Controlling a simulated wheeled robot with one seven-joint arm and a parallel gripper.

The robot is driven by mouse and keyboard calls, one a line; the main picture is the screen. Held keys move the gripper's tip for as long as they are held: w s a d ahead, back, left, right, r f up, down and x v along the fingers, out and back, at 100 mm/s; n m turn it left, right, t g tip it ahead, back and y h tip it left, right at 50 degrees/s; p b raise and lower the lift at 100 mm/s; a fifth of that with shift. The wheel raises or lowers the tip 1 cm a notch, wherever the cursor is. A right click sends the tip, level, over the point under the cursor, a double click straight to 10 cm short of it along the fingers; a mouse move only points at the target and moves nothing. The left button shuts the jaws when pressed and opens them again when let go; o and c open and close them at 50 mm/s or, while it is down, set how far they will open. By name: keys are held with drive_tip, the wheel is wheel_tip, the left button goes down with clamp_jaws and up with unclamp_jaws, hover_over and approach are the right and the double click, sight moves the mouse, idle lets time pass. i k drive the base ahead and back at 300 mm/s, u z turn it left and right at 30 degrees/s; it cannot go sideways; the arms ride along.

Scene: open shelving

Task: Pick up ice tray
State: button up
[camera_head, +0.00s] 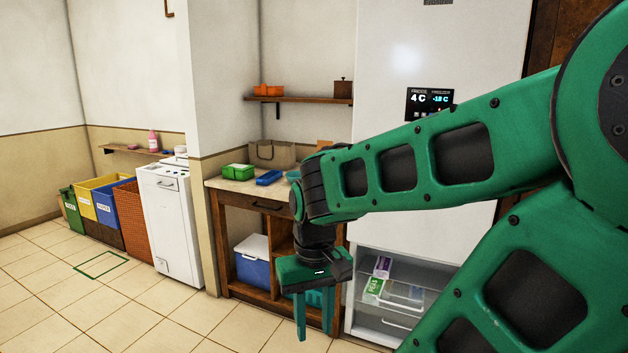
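My gripper (314,323) hangs pointing down in front of the wooden counter unit, left of the open lower compartment of the fridge-freezer. Its two teal fingers are apart, with nothing seen between them. I cannot identify an ice tray for sure. A flat blue item (269,178) lies on the counter, behind and above the gripper; it is too small to tell whether it is the tray. The open freezer compartment (376,328) holds a purple-and-white box (382,267), a green-and-white packet (373,288) and a pale item (403,293). My arm hides part of this compartment.
The counter (232,186) also bears a green box (238,170) and a grey-brown bag (272,153). A blue cooler (253,260) stands on its lower shelf. A white washing machine (170,220) and several coloured bins stand left. The tiled floor (130,315) in front is clear.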

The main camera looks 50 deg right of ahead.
sight(267, 179)
drive_tip(key=z, duration=0.2)
drive_tip(key=i, duration=3.95)
drive_tip(key=z, duration=3.35)
